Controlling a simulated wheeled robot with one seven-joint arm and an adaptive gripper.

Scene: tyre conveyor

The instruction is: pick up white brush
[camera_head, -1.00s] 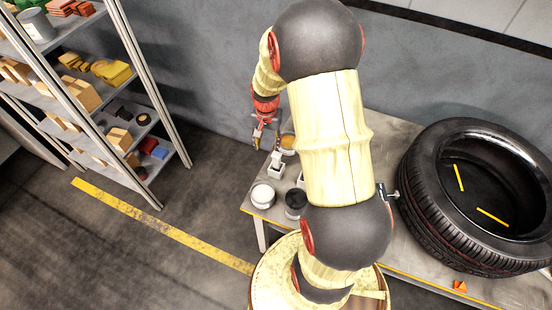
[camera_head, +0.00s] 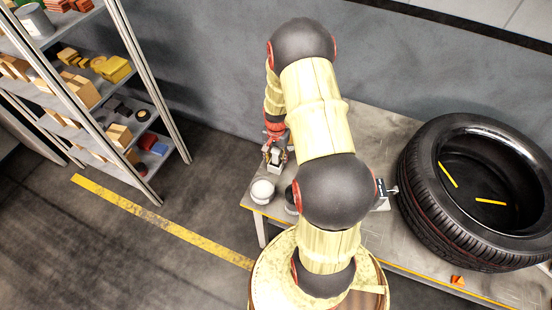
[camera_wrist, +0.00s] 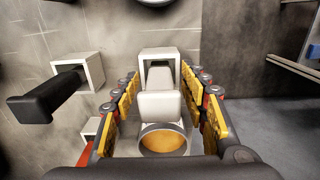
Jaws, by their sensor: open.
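The white brush (camera_wrist: 160,104) stands in a white square holder (camera_wrist: 160,54) in the wrist view. My gripper (camera_wrist: 160,82) is open, with one yellow-padded finger on each side of the brush. Gaps show between the fingers and the brush, so I see no clear contact. In the head view my gripper (camera_head: 275,154) is low over the left end of the table, at the white holder (camera_head: 274,168). The brush itself is mostly hidden by my gripper there.
A holder with a black handle (camera_wrist: 50,94) stands left of the brush in the wrist view. A round can with orange contents (camera_wrist: 163,142) is close by. A white pot (camera_head: 262,191) stands at the table's left edge. A large tyre (camera_head: 475,190) lies on the right.

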